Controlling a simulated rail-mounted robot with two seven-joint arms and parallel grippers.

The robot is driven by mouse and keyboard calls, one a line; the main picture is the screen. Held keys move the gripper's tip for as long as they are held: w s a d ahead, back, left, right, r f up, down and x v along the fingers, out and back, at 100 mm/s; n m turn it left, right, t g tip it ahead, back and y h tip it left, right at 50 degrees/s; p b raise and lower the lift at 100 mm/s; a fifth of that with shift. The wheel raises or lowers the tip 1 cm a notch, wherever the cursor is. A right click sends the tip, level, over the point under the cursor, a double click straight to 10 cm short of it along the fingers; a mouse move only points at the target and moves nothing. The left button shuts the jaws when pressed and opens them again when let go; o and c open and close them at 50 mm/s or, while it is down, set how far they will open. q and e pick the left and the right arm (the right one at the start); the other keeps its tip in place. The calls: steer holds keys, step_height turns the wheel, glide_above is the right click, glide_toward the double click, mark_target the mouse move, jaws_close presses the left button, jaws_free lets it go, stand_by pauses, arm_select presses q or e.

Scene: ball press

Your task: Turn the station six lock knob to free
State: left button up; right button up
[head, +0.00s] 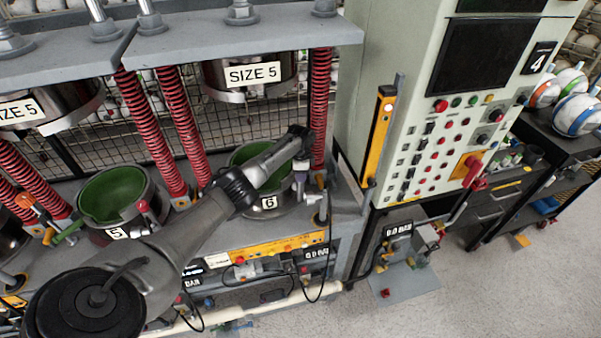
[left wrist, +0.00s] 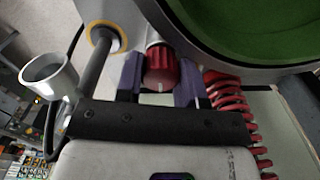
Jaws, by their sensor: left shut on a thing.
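The red lock knob (left wrist: 161,68) shows in the left wrist view beside the rim of the round green-lined mould (left wrist: 245,30). My left gripper (left wrist: 160,74) has its two purple fingers on either side of the knob and is shut on it. A small pale mark shows on the knob's near edge. In the head view my left arm reaches across to the right side of station six, whose mould bears a label 6 (head: 269,202). The knob is hidden there by my wrist or too small to make out. My right gripper is not in view.
A red coil spring (head: 320,110) stands close to my wrist. The SIZE 5 upper mould (head: 252,75) hangs above station six. A control cabinet (head: 440,130) with a yellow upright bar (head: 378,135) stands to the right. A grey cup (left wrist: 50,79) and a yellow-ringed post (left wrist: 103,36) sit near the fingers.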

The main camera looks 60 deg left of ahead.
arm_select(q)
steer(key=shift+r, duration=0.1)
stand_by(0.3)
steer(key=o, duration=0.9)
